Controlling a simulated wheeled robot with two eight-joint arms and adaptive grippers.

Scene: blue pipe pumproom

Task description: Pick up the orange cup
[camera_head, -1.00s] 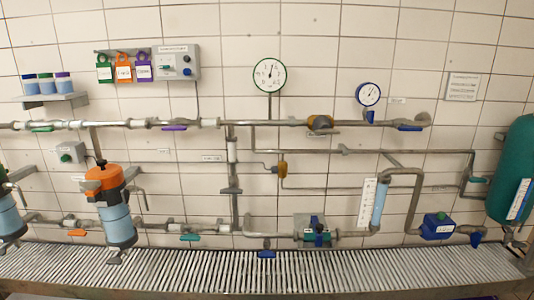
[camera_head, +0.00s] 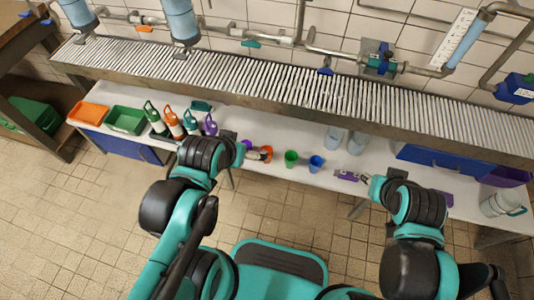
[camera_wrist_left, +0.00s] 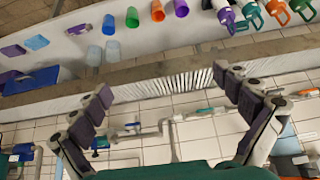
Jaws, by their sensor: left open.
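In the left wrist view the orange cup (camera_wrist_left: 157,11) shows whole at the top, between a green cup (camera_wrist_left: 132,17) and a purple cup (camera_wrist_left: 181,8). My left gripper (camera_wrist_left: 163,83) is open, its fingers spread wide with nothing between them, and the cup lies beyond the fingertips, apart from them.
The green cup (camera_head: 291,158) stands close right of the orange one. Several handled bottles (camera_head: 174,123), an orange tray (camera_head: 88,113) and a green tray (camera_head: 127,120) are at left. Clear cups (camera_head: 357,143) stand behind. The slatted shelf (camera_head: 290,85) overhangs the bench's back.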

